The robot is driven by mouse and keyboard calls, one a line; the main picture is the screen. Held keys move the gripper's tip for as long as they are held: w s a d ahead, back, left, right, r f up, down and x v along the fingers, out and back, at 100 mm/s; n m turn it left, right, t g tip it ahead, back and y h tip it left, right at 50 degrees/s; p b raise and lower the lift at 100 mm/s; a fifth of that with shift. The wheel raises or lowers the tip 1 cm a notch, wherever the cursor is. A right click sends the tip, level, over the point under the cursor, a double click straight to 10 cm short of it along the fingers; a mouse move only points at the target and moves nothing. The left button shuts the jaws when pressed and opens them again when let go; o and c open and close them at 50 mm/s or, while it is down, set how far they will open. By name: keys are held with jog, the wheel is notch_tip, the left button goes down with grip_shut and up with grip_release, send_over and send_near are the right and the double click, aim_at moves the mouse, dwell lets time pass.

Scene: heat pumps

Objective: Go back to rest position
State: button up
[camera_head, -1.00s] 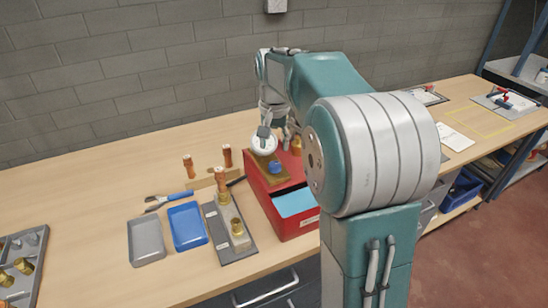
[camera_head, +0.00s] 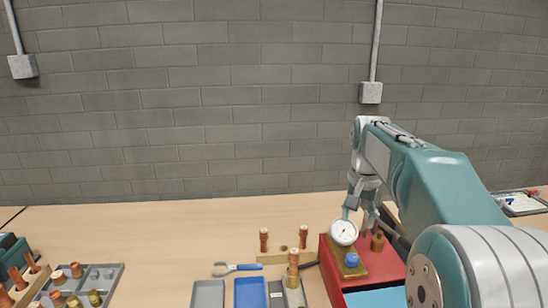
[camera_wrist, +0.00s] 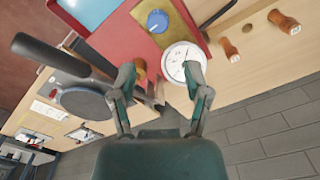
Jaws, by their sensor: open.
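My gripper (camera_wrist: 160,72) is open, with its two fingers spread apart in the wrist view. In the head view my gripper (camera_head: 360,203) hangs over the red box, close behind a white round gauge (camera_head: 344,232). In the wrist view the gauge (camera_wrist: 178,60) shows near the right fingertip, partly covered by that finger; I cannot tell whether they touch. The gauge stands on a brass-coloured block with a blue knob (camera_head: 352,260), on top of the red box (camera_head: 378,264). My arm is bent and reaches in from the right.
Copper fittings (camera_head: 264,240), blue-handled pliers (camera_head: 236,268), a grey tray (camera_head: 207,295) and a blue tray (camera_head: 249,294) lie left of the box. A parts organizer (camera_head: 92,284) is at far left. Behind the bench is a block wall (camera_head: 200,120). The bench's back left is clear.

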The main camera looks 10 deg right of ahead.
jog(key=s+a+r+n+t, duration=0.1)
jog(key=s+a+n, duration=0.15)
jog(key=s, duration=0.45)
jog(key=s+a+n+t, duration=0.1)
jog(key=s+a+t, duration=0.1)
jog(key=s+a, duration=0.3)
jog(key=s+a+f+n+t, duration=0.2)
jog(key=s+f, duration=0.4)
jog(key=s, duration=0.6)
jog(key=shift+a+n, duration=0.15)
jog(key=shift+n, duration=0.5)
